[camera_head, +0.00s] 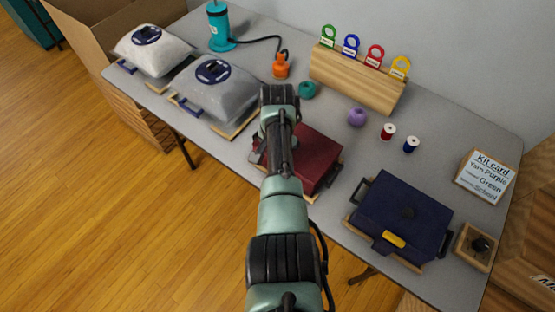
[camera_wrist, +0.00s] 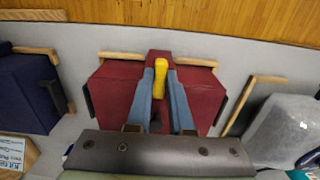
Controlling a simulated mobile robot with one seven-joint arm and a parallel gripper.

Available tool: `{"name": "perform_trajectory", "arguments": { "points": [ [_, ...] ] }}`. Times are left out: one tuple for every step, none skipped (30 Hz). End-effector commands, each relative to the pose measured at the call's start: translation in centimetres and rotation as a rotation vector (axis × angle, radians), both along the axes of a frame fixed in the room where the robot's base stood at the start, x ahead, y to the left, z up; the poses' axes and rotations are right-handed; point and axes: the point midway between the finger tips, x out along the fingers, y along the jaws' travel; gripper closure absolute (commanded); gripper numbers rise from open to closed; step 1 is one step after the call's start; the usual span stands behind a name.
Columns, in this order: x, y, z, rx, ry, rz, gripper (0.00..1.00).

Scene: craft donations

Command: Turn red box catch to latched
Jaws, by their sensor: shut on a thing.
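The red box (camera_head: 313,158) sits on the grey table, partly covered by my arm in the head view. In the wrist view the red box (camera_wrist: 110,95) fills the middle, with a dark red strip at its front centre. Its yellow catch (camera_wrist: 159,68) lies lengthwise between the fingers of my gripper (camera_wrist: 161,76), which is shut on it. The catch points along the fingers, its thicker end toward the wood floor side. The catch and fingertips are hidden by my arm in the head view. I cannot tell whether the catch is latched.
A navy box (camera_head: 405,212) with a yellow catch (camera_head: 393,240) stands right of the red box. A grey bag (camera_head: 218,92) lies to the left. A purple yarn ball (camera_head: 357,117), thread spools and a wooden block (camera_head: 357,79) with coloured tags stand behind. A kit card (camera_head: 487,176) is at right.

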Motion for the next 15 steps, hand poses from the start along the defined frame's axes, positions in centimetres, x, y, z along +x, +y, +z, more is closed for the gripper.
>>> {"name": "perform_trajectory", "arguments": {
  "points": [
    [0.06,0.0,0.07,0.0,-0.001,-0.005,1.0],
    [0.06,0.0,0.07,0.0,-0.001,-0.007,1.0],
    [0.06,0.0,0.08,0.0,-0.001,-0.009,1.0],
    [0.07,-0.01,0.08,0.0,-0.001,-0.009,1.0],
    [0.07,-0.01,0.08,0.0,-0.001,-0.01,1.0],
    [0.07,-0.01,0.08,0.0,-0.001,-0.01,1.0],
    [0.07,-0.01,0.08,0.0,-0.001,-0.01,1.0],
    [0.07,-0.01,0.08,0.0,-0.001,-0.01,1.0],
    [0.07,-0.01,0.08,0.0,-0.001,-0.009,1.0],
    [0.07,-0.01,0.08,0.0,-0.001,-0.009,1.0],
    [0.07,-0.01,0.08,0.0,-0.002,-0.009,1.0],
    [0.07,-0.01,0.08,0.0,-0.002,-0.009,1.0],
    [0.07,-0.02,0.08,0.0,-0.002,-0.009,1.0],
    [0.07,-0.01,0.08,0.0,-0.002,-0.009,0.75],
    [0.07,-0.02,0.08,0.0,-0.002,-0.009,0.68]
  ]
}}
